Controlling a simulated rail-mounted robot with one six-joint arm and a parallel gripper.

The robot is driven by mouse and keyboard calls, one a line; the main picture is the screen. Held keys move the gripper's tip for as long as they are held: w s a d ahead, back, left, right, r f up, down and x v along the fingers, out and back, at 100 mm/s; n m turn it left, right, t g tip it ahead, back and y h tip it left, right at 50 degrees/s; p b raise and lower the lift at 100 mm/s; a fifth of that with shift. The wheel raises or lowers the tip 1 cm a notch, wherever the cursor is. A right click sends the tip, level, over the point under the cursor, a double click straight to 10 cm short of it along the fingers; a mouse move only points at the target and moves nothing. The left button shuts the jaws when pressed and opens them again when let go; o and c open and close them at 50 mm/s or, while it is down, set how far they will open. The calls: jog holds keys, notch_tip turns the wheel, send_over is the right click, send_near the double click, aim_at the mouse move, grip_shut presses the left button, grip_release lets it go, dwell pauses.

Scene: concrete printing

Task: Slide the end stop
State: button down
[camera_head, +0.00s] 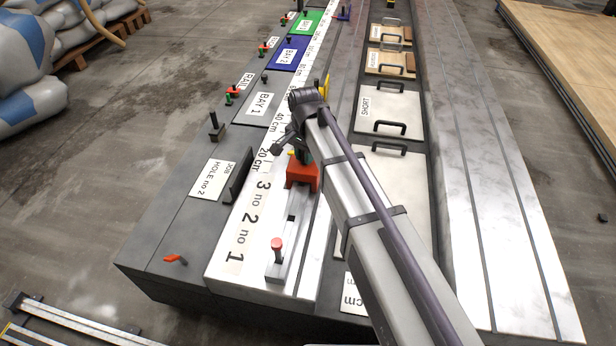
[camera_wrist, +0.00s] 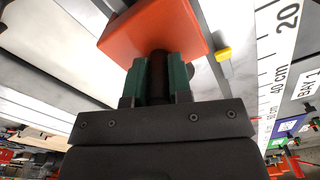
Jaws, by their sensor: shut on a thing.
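The end stop is most likely the orange-red block (camera_head: 302,178) on the light metal bed, just beside the white centimetre scale (camera_head: 270,150) near its 20 cm mark. The block (camera_wrist: 152,28) also fills the top of the wrist view, with a small yellow tab (camera_wrist: 223,54) at its right. My gripper (camera_head: 304,156) reaches the block from above. In the wrist view its green-padded fingers (camera_wrist: 158,76) are shut on a dark post of the block. The underside of the block is hidden.
A red-knobbed pin (camera_head: 277,244) stands on a narrow bar at the bed's near end. A dark upright plate (camera_head: 237,182) stands left of the scale. White lidded panels with black handles, one marked SHORT (camera_head: 388,110), lie to the right. An orange lever (camera_head: 175,259) is at the front left.

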jog(key=w+d, duration=0.1)
jog(key=w, duration=0.7)
jog(key=shift+w+d, duration=0.3)
jog(key=shift+w, duration=0.1)
jog(key=c, duration=1)
grip_release()
jog(key=shift+c, duration=0.2)
notch_tip(320, 180, up, 11)
jog(key=p, duration=1.1)
jog(key=shift+f, duration=0.1)
